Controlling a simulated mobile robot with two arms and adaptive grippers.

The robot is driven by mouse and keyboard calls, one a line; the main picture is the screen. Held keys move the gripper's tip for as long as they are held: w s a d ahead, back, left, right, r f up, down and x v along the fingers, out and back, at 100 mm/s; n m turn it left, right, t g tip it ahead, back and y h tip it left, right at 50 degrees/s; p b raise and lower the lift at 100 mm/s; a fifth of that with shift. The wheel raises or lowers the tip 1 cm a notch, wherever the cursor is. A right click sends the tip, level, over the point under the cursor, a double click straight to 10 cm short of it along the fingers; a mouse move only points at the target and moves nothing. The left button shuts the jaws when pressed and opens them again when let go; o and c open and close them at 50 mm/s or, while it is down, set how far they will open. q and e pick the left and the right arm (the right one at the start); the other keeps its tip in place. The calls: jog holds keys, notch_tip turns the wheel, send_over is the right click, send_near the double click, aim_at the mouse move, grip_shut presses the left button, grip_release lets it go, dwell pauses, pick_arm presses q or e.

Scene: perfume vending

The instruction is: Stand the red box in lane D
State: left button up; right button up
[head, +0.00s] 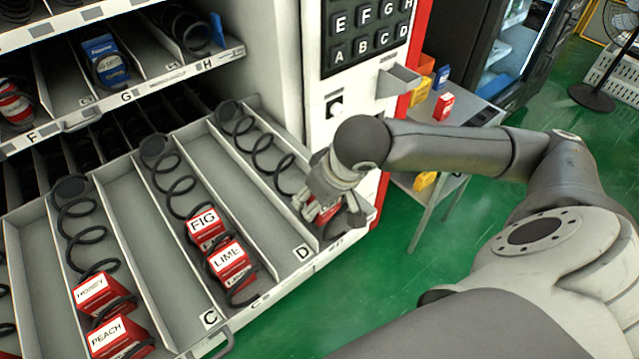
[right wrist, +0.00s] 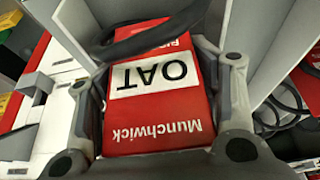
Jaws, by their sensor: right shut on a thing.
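In the head view the gripper is at the front end of the rightmost lane, beside the label D (head: 302,252), and mostly hides the box. In the right wrist view a dark coil (right wrist: 150,38) crosses over the box's far end. I cannot tell whether the box touches the lane floor. My left gripper is not in view.
Lane D's coil (head: 255,150) runs back along the lane. The neighbouring lane holds red FIG (head: 205,227) and LIME (head: 229,262) boxes. HONEY (head: 93,292) and PEACH (head: 108,335) boxes stand farther left. A grey side table (head: 470,118) with small boxes is at the right.

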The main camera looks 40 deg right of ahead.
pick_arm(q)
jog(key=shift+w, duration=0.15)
pick_arm(e)
jog(key=shift+f, duration=0.55)
jog(key=o, duration=0.8)
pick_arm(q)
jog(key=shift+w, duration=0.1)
pick_arm(e)
jog(key=shift+o, duration=0.2)
jog(key=shift+r, duration=0.1)
